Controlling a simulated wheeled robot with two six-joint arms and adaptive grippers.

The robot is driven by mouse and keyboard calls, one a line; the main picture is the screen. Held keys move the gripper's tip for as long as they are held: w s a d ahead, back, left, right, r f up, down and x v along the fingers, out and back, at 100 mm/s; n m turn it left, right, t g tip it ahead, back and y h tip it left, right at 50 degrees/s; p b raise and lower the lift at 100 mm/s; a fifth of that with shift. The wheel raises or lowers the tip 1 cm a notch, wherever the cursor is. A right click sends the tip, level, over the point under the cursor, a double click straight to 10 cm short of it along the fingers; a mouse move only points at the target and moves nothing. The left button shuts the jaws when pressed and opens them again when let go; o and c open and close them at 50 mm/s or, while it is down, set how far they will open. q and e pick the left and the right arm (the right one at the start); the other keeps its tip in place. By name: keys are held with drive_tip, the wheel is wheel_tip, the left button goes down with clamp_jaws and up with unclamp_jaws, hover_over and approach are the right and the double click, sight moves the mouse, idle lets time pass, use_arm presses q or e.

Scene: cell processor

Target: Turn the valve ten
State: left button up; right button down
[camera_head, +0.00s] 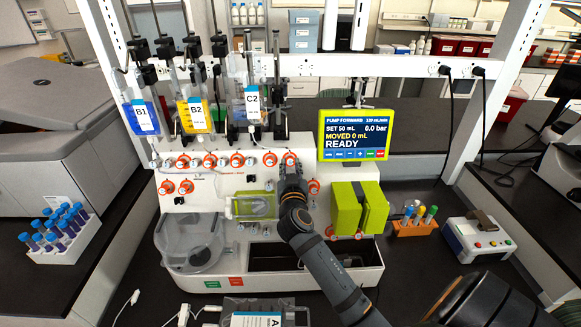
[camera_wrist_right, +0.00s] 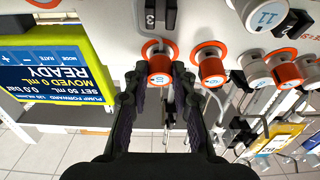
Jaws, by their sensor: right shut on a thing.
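Valve ten is an orange-and-white round knob (camera_head: 290,157) on the white front panel of the processor. In the right wrist view the knob (camera_wrist_right: 159,64) shows close up between the fingertips, with a small label on its face. My right gripper (camera_head: 291,172) reaches the panel from below and is shut on this knob; its fingers (camera_wrist_right: 158,80) sit on both sides of it. The gripper hides part of the panel just below the knob in the head view. My left gripper is not in view.
Several similar orange-and-white valves sit close by, one (camera_wrist_right: 209,66) right beside the held knob. The display (camera_head: 353,135) reads READY and MOVED 0 mL. A green pump block (camera_head: 346,208) stands right of my arm. Hanging bags, including B2 (camera_head: 197,114), are above.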

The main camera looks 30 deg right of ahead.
drive_tip(key=shift+n, duration=0.3)
drive_tip(key=shift+d+r+n+y+p, duration=0.1)
drive_tip(key=shift+n+y+p, duration=0.35)
drive_tip(key=shift+n, duration=0.35)
drive_tip(key=shift+s+r+n+t+y+p, duration=0.1)
drive_tip(key=shift+n+t+y+p, duration=0.4)
drive_tip(key=shift+n, duration=0.5)
drive_tip(key=n+p, duration=0.1)
drive_tip(key=n, duration=0.1)
drive_tip(key=n+y+p, duration=0.1)
drive_tip(key=n+p, duration=0.1)
drive_tip(key=n+y+p, duration=0.1)
drive_tip(key=shift+d+r+n+p, duration=0.25)
drive_tip(key=shift+n+p, duration=0.1)
drive_tip(key=shift+n, duration=0.05)
drive_tip(key=n+y+p, duration=0.1)
drive_tip(key=n+p, duration=0.1)
drive_tip(key=n, duration=0.1)
drive_tip(key=shift+s+d+y, duration=0.1)
drive_tip(key=shift+y, duration=0.25)
drive_tip(key=n+g+y, duration=0.1)
drive_tip(key=n, duration=0.2)
drive_tip(key=shift+f, duration=0.1)
drive_tip(key=shift+d+n+g+y, duration=0.1)
drive_tip(key=shift+n+g+y, duration=0.25)
drive_tip(key=shift+n, duration=0.8)
drive_tip(key=shift+d+n+g+y, duration=0.15)
drive_tip(key=shift+n+g, duration=0.4)
drive_tip(key=shift+n, duration=0.6)
drive_tip(key=shift+a, duration=0.1)
